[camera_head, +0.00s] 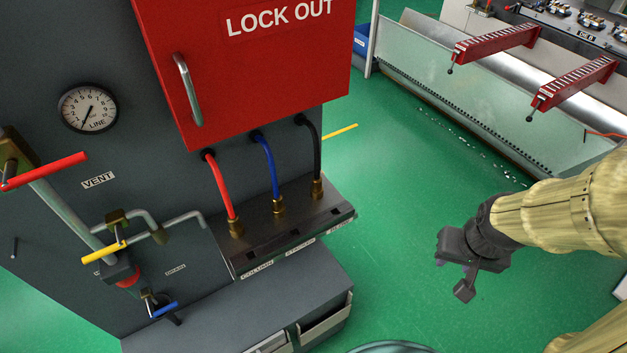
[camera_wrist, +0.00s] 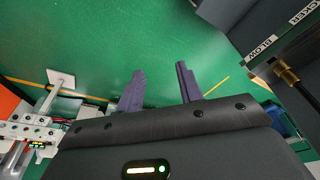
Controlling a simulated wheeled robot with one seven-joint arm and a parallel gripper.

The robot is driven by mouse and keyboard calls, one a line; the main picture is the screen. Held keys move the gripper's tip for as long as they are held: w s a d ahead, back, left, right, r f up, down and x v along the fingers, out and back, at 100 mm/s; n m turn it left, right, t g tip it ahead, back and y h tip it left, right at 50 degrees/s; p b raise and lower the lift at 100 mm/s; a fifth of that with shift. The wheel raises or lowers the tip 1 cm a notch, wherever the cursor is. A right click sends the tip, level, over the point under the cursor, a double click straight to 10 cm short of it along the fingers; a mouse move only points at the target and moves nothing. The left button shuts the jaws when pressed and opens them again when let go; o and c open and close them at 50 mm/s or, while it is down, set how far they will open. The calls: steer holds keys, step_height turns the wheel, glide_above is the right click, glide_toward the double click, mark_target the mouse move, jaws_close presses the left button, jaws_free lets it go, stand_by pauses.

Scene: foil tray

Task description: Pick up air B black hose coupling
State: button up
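My gripper (camera_head: 453,278) is over the green floor, to the right of and apart from the manifold. In the wrist view, its two fingers (camera_wrist: 161,84) stand apart with nothing between them.
Red (camera_head: 221,185) and blue (camera_head: 269,160) hoses with brass couplings stand left of the black one. The red box (camera_head: 250,70) overhangs the manifold. Valves and a gauge (camera_head: 88,108) are on the grey panel. Open floor (camera_head: 400,190) separates my gripper from the manifold.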

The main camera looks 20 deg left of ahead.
steer(key=shift+s, duration=0.1)
steer(key=o, duration=0.3)
steer(key=shift+a+f+n, duration=0.2)
steer(key=shift+a+n, duration=0.15)
steer(key=shift+n, duration=0.25)
steer(key=w+a+f+n+t+h+p, duration=0.1)
steer(key=w+a+f+n+h, duration=0.15)
steer(key=a+n, duration=0.5)
steer(key=w+a+f+n+t+h, duration=0.15)
steer(key=w+a+n+h, duration=0.25)
steer(key=n, duration=0.7)
steer(key=a+n+t+y, duration=0.1)
steer(key=a+n+t, duration=0.1)
steer(key=a+n, duration=0.3)
steer(key=a+n+t+y, duration=0.2)
steer(key=a+n, duration=0.3)
steer(key=a, duration=0.4)
steer(key=a+n+t+y+p, duration=0.1)
steer(key=a+n+t, duration=0.3)
steer(key=a, duration=0.4)
steer(key=shift+a+r+n+t+y, duration=0.1)
steer(key=shift+r+n+t+y, duration=0.15)
steer(key=shift+n+y, duration=0.5)
steer(key=shift+s, duration=0.15)
steer(key=shift+s, duration=0.1)
